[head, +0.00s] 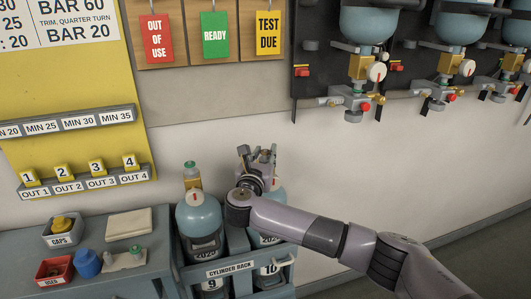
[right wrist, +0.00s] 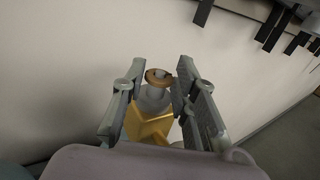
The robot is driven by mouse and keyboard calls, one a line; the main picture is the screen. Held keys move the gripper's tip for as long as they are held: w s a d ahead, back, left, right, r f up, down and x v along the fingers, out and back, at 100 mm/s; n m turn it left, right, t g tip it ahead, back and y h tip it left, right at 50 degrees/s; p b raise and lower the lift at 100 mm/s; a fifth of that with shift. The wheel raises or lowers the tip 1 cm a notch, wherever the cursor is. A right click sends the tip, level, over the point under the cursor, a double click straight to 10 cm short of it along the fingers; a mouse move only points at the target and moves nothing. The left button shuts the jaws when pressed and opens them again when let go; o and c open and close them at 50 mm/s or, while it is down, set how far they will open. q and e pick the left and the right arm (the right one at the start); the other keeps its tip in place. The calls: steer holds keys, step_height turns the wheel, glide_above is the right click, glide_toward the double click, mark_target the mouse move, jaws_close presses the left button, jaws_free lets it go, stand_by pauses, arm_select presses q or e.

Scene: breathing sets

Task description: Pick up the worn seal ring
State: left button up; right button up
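A brown ring (right wrist: 158,76), which looks like the worn seal ring, sits on a grey stem (right wrist: 154,97) above a gold valve block (right wrist: 150,127) in the right wrist view. My right gripper (right wrist: 160,66) is open. Its two fingers stand on either side of the ring and stem, with a visible gap on the left and a smaller one on the right. In the head view my right gripper (head: 258,151) is above the right-hand cylinder (head: 270,200) in the rack, and the ring cannot be made out there. My left gripper is not in view.
The cylinder rack (head: 230,268) also holds another blue cylinder (head: 199,218) on the left. A side bench carries a caps tray (head: 62,232), a red tray (head: 54,270) and a blue object (head: 87,263). The wall is close behind the rack.

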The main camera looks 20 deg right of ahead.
steer(key=shift+c, duration=1.3)
step_height(320, 180, up, 24)
steer(key=p, duration=0.2)
steer(key=shift+f, duration=0.1)
stand_by(0.9)
